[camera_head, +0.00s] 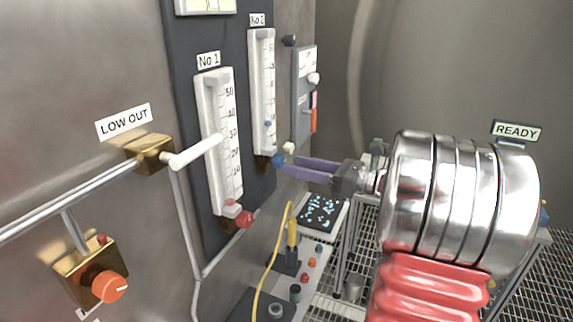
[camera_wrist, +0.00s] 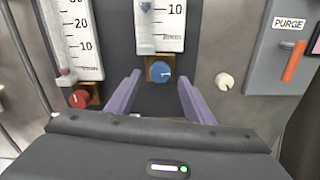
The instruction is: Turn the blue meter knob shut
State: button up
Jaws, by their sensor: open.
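The blue meter knob (camera_wrist: 160,70) is a round knob with a white mark, on a brass block under the second white meter tube (camera_wrist: 160,22). It also shows in the head view (camera_head: 278,160), below the tube labelled No 2. My gripper (camera_wrist: 157,90) has two purple fingers that stand apart, one on each side of the blue knob in the wrist view. Nothing is between the fingertips except the knob seen beyond them. In the head view my gripper (camera_head: 287,166) reaches from the right to the knob. I cannot tell whether the fingers touch it.
A red knob (camera_wrist: 79,98) sits under the No 1 meter (camera_head: 222,140), left of the blue knob. A white knob (camera_wrist: 224,81) and an orange lever (camera_wrist: 293,61) are to the right. A bench (camera_head: 322,250) with a yellow cable (camera_head: 266,265) lies below.

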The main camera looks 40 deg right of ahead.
aim_at(279, 162)
jog(key=shift+x, duration=1.9)
jog(key=c, duration=1)
jog(key=shift+c, duration=0.2)
jog(key=shift+n, duration=0.4)
jog(key=shift+f+n, duration=0.1)
jog(key=shift+n, duration=7.4)
jog(key=shift+a, duration=0.1)
